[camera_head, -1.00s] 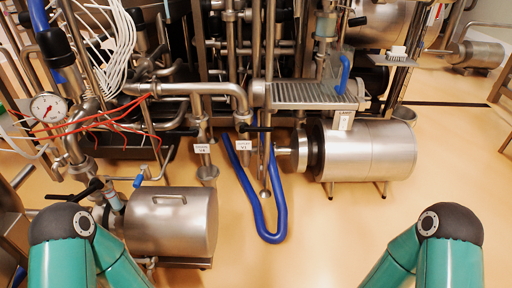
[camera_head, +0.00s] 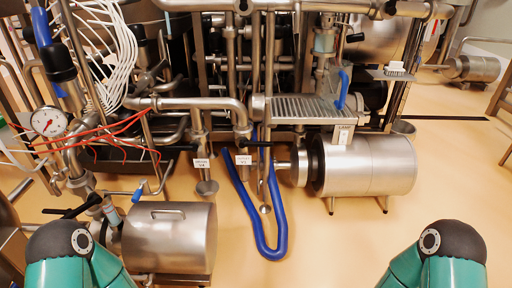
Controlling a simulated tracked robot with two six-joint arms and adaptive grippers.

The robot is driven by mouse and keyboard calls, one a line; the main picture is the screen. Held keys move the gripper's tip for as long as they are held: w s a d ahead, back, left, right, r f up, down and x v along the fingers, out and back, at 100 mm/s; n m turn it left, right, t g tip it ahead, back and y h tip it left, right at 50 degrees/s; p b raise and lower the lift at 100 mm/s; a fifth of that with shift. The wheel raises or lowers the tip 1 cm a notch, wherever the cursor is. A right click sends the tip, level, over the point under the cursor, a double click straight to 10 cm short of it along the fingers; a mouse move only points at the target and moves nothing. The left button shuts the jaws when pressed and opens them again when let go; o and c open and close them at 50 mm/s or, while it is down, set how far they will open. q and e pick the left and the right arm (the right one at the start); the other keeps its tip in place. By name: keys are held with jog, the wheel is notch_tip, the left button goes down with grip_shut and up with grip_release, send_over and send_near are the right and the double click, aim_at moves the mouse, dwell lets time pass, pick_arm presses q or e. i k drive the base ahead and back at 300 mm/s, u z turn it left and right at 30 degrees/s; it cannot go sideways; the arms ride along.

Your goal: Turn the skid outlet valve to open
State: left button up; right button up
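Two small white tags hang on the pipework at the centre. The right tag (camera_head: 244,160) seems to read "OUTLET V3", though the print is tiny. A valve with a black lever handle (camera_head: 256,144) sits just above it, the lever lying roughly level and pointing right. The left tag (camera_head: 202,163) is hard to read; a black lever (camera_head: 182,148) beside it points left. Neither gripper is in view. Only my teal arm links with dark joints show at the bottom left and bottom right, well apart from the valves.
A blue hose (camera_head: 268,250) loops down below the tags. A steel motor (camera_head: 365,165) lies to the right and a steel cylinder (camera_head: 170,237) at the lower left. A pressure gauge (camera_head: 49,121) and red wires are at left. The floor (camera_head: 330,250) at centre front is clear.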

aim_at(242, 144)
jog(key=z, duration=1.4)
jog(key=i, duration=0.15)
jog(key=u, duration=3.05)
jog(key=i, duration=0.15)
jog(key=u, duration=0.7)
jog(key=k, duration=0.9)
jog(key=z, duration=0.95)
jog(key=k, duration=0.35)
jog(key=z, duration=0.95)
jog(key=i, duration=1.1)
jog(key=u, duration=0.15)
